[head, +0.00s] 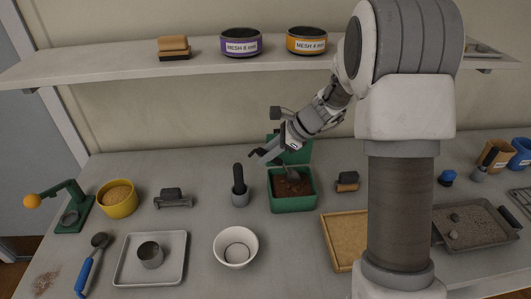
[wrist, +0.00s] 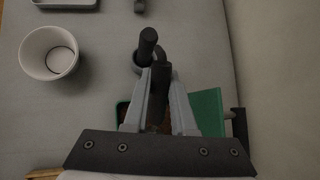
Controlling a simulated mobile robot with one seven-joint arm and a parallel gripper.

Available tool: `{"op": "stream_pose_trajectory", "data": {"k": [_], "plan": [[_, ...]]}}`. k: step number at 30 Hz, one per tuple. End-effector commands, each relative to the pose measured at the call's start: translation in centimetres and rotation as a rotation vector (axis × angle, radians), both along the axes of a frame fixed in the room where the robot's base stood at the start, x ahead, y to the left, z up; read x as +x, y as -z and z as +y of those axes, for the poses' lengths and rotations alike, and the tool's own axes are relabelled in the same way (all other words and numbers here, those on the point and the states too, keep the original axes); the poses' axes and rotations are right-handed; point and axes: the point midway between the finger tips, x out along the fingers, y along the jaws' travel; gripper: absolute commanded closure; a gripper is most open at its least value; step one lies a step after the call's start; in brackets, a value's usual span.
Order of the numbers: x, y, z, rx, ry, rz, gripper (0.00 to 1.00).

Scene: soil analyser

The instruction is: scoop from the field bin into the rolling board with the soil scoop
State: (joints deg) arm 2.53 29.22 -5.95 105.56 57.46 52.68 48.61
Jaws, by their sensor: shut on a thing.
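The field bin (head: 293,205) is a green box of dark brown soil with its lid raised at the back; in the wrist view its green lid (wrist: 208,112) shows beside my fingers. My gripper (head: 266,157) is above the bin, tilted down, and also shows in the wrist view (wrist: 158,82). It is shut on the soil scoop, whose grey head (head: 291,173) appears over or in the soil; I cannot tell whether it touches or carries any. The rolling board (head: 341,240) is a tan framed board at the front right of the bin, partly hidden by my column.
A mortar with a dark pestle (head: 239,180) stands just left of the bin. A white bowl (head: 235,246) is in front, and a brush (head: 347,182) lies right of the bin. A shelf (head: 120,71) with sieves runs above the back.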

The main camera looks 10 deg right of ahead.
Motion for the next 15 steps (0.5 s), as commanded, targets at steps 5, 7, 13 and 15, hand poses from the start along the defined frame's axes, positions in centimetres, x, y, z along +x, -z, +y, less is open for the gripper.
{"op": "stream_pose_trajectory", "data": {"k": [5, 7, 13, 15], "plan": [[0.0, 2.2, 0.0, 0.000, 0.001, -0.001, 1.00], [0.0, 2.9, 0.0, 0.000, 0.001, -0.001, 1.00], [0.0, 4.7, 0.0, 0.001, 0.001, 0.000, 1.00], [0.0, 5.1, 0.0, 0.001, 0.001, 0.000, 1.00]]}}
